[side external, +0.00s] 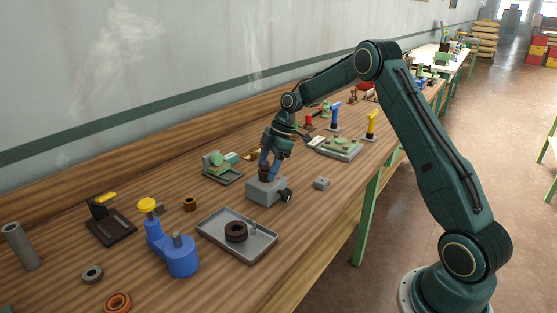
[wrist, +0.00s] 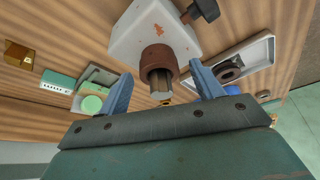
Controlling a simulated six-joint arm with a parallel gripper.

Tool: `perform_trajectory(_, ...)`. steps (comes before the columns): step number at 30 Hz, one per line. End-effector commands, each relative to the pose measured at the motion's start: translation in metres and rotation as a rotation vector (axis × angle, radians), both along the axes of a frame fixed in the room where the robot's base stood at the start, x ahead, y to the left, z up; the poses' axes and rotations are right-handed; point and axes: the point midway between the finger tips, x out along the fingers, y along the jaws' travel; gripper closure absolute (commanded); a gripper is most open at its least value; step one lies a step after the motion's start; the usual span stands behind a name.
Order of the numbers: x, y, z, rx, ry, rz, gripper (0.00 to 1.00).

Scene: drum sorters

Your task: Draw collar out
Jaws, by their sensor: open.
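The brown collar (wrist: 158,58) sits around a metal pin (wrist: 160,82) that stands out from a grey block (wrist: 145,25). The collar also shows on top of the block in the side external view (side external: 264,171). My gripper (wrist: 161,70) is open, with one blue finger on each side of the collar. Gaps show between the collar and both fingers in the wrist view. In the side external view, my gripper (side external: 270,165) is low over the block (side external: 262,191), and its fingers partly hide the collar. A dark knob (wrist: 205,9) sticks out of the block's side.
A grey tray (side external: 262,246) with dark rings (side external: 235,232) lies nearer the camera. A blue stand with a yellow top (side external: 180,256) is beside it. A green fixture (side external: 218,165) stands behind the block. A small grey block (side external: 321,183) lies to the right.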

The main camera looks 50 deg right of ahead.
Motion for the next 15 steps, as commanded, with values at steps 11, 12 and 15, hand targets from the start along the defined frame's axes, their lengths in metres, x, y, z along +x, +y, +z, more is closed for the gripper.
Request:
perform_trajectory(11, 0.0002, -0.0002, 0.0009, -0.001, -0.001, 0.001, 0.88)
perform_trajectory(12, 0.0002, -0.0002, 0.0009, -0.001, -0.001, 0.001, 0.88)
perform_trajectory(15, 0.0002, -0.0002, 0.0009, -0.001, -0.001, 0.001, 0.88)
